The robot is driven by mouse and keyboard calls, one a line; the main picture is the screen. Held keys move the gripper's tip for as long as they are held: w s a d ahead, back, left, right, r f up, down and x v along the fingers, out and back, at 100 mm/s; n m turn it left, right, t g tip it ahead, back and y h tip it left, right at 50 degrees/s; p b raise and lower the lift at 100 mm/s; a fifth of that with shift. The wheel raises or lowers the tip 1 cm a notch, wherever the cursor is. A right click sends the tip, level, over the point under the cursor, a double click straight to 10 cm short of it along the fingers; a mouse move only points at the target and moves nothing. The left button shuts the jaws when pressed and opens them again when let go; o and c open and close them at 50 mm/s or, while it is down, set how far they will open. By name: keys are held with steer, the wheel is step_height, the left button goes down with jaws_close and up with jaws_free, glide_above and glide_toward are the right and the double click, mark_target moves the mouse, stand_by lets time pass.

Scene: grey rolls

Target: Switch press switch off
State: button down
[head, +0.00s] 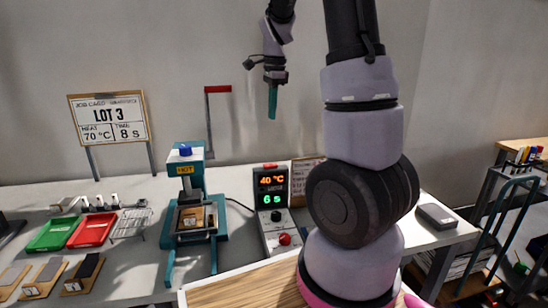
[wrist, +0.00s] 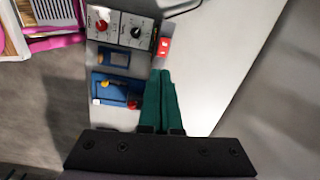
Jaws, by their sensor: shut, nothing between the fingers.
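The control box (head: 277,215) shows 40 °C and 6 s on its display. A red rocker switch (head: 270,165) sits on its top; it also shows in the wrist view (wrist: 164,47). Whether the rocker is on or off is too small to tell, but the display is lit. The teal press (head: 187,200) stands left of the box, with a HOT label lit. My gripper (head: 272,115) is shut and empty, pointing down, high above the switch and apart from it. In the wrist view its green fingertips (wrist: 165,72) appear just below the switch.
A job card (head: 108,118) reads LOT 3, 70 °C, 8 s. Green (head: 52,234) and red (head: 92,230) trays lie at left. A red flag-like lever (head: 217,89) rises behind the press.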

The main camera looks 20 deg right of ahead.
mark_target(274, 165)
steer(key=shift+w+d+f+m+g+h, duration=0.15)
steer(key=shift+w+d+f+m, duration=0.2)
steer(key=shift+w+f+m, duration=0.25)
steer(key=shift+w+d+f+m+g+h, duration=0.15)
steer(key=shift+w+d+f+m, duration=0.2)
steer(key=shift+f, duration=0.35)
step_height(274, 165, down, 14)
steer(key=shift+d+f, duration=0.15)
steer(key=shift+s, duration=0.1)
steer(key=shift+w+a+r, duration=0.1)
steer(key=shift+a+r, duration=0.05)
steer(key=shift+a, duration=0.25)
steer(key=shift+w+a+r, duration=0.1)
steer(key=shift+a, duration=0.3)
